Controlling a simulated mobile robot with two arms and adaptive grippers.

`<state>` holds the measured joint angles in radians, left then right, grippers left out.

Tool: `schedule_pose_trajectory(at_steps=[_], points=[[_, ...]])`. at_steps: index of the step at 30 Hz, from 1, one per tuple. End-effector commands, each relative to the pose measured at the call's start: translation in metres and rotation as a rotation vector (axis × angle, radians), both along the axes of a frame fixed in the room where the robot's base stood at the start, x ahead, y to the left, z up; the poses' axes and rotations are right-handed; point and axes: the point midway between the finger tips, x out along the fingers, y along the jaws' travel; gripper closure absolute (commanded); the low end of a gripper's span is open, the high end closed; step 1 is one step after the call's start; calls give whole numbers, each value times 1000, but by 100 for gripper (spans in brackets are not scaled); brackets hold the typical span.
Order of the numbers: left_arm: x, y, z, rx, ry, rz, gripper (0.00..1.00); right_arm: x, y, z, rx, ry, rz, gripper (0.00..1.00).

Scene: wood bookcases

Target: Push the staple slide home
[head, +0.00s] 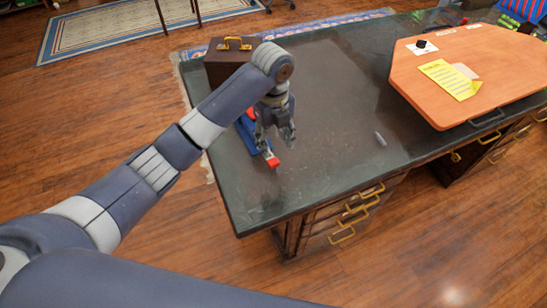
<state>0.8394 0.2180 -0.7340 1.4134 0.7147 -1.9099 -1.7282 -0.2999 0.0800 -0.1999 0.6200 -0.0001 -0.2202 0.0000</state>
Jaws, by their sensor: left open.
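A stapler (247,137) with a blue body and a red tip lies on the dark desk top, near the desk's left edge. My left gripper (276,143) is open and points down just above and beside the stapler's right side. The gripper and wrist hide part of the stapler. I cannot tell the staple slide apart from the rest, or whether gripper and stapler touch. My right gripper is not in view.
A brown case (226,65) with a yellow handle stands behind my wrist. An orange board (420,100) with papers is at the far right. The desk's middle is clear.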

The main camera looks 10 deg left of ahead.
Motion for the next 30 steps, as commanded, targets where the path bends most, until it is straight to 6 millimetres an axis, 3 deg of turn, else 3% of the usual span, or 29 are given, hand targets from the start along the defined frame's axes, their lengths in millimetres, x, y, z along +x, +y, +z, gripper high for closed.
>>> schedule_pose_trajectory(at_steps=[3,7,21,30], points=[[7,5,9,19,6,-49,52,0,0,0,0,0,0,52],[7,5,2,22,9,-63,52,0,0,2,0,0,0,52],[7,5,-79,20,8,-59,52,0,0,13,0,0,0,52],[7,5,-97,20,5,-61,52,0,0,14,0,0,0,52]])
